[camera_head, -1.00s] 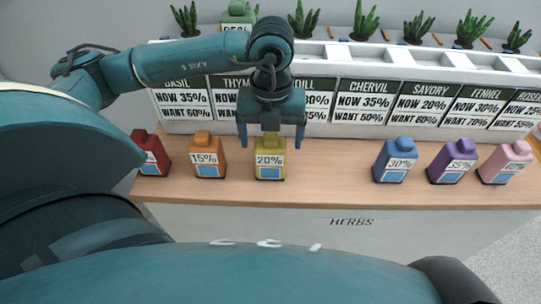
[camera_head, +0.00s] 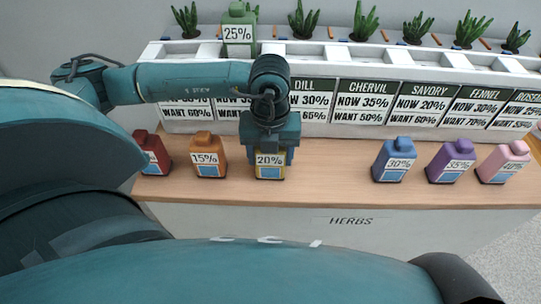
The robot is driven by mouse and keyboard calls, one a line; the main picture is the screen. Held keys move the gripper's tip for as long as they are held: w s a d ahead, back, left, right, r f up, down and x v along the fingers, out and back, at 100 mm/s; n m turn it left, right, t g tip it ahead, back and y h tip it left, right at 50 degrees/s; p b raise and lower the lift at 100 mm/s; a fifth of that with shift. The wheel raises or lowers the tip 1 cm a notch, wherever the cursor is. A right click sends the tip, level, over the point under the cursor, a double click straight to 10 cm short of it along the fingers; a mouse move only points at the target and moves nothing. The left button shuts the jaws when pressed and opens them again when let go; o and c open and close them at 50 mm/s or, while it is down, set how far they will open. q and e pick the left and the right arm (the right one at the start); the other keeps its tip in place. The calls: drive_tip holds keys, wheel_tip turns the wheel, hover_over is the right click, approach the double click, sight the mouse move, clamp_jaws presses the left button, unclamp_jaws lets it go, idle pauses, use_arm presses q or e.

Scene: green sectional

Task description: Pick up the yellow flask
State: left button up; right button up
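The yellow flask (camera_head: 270,172), labelled 20%, stands upright on the wooden counter (camera_head: 330,190). My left gripper (camera_head: 272,156) is right above and around it, pointing down. Its fingers sit close against the flask's sides and appear shut on it. The gripper's body hides the flask's cap and upper part. The flask's base still rests on the counter. My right gripper is not in view.
A red flask (camera_head: 152,157) and an orange flask (camera_head: 205,158) stand to the left. Blue (camera_head: 394,162), purple (camera_head: 452,164) and pink (camera_head: 505,164) flasks stand to the right. A green flask (camera_head: 238,32) stands on the white rack (camera_head: 320,52) behind, above the herb signs.

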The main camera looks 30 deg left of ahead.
use_arm(q)
drive_tip(key=c, duration=0.6)
drive_tip(key=shift+r, duration=0.1)
